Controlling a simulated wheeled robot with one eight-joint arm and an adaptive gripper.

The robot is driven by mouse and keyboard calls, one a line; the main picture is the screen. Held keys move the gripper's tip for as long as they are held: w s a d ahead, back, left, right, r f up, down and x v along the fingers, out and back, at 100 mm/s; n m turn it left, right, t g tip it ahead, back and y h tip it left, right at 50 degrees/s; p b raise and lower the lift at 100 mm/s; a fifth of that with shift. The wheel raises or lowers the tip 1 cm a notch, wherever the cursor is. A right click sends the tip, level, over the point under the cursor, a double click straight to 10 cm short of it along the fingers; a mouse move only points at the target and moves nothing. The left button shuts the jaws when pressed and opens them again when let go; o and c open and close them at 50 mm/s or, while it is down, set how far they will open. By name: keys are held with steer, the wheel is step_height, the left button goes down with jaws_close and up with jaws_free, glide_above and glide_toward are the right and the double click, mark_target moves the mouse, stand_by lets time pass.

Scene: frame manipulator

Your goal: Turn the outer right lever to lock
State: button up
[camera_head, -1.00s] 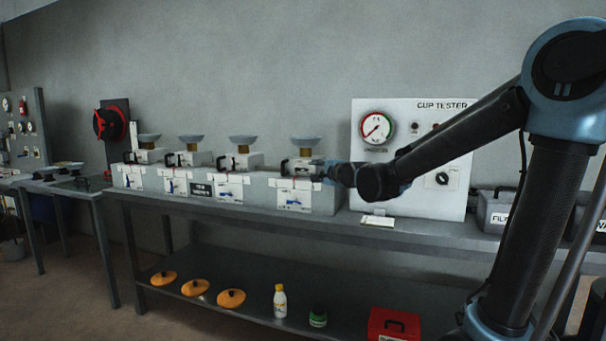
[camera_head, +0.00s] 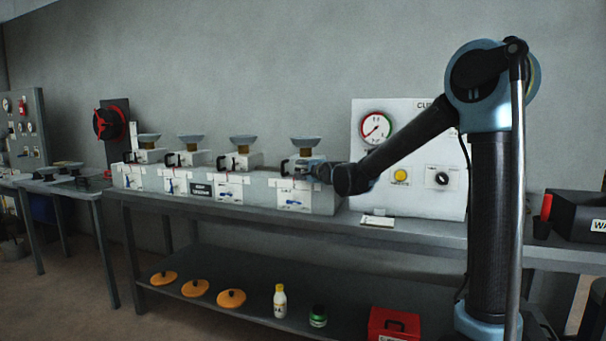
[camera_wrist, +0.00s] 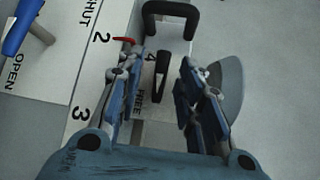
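The rightmost bench unit (camera_head: 325,201) carries a shallow cup (camera_head: 306,141) and a white front plate with a blue valve handle (camera_head: 293,203). My gripper (camera_wrist: 161,62) is at the top of this unit, its two fingers apart. In the wrist view a small black lever (camera_wrist: 162,75) shows between the fingers, with a visible gap on each side. It lies beside a "4" and the word "FREE". A larger black U-shaped handle (camera_wrist: 171,8) is just beyond the fingertips. A lock marking cannot be made out. In the head view my wrist hides part of the unit's top.
Similar units with cups (camera_head: 243,160) stand to the left on the bench (camera_head: 400,232). A tester panel (camera_head: 425,195) stands behind my forearm. In the wrist view a blue handle (camera_wrist: 20,28) lies at the upper left, beside "OPEN" and "SHUT". A red tip (camera_wrist: 124,40) is near the left finger.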

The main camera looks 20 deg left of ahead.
steer(key=shift+w+a, duration=0.2)
steer(key=shift+w, duration=0.05)
jaws_close()
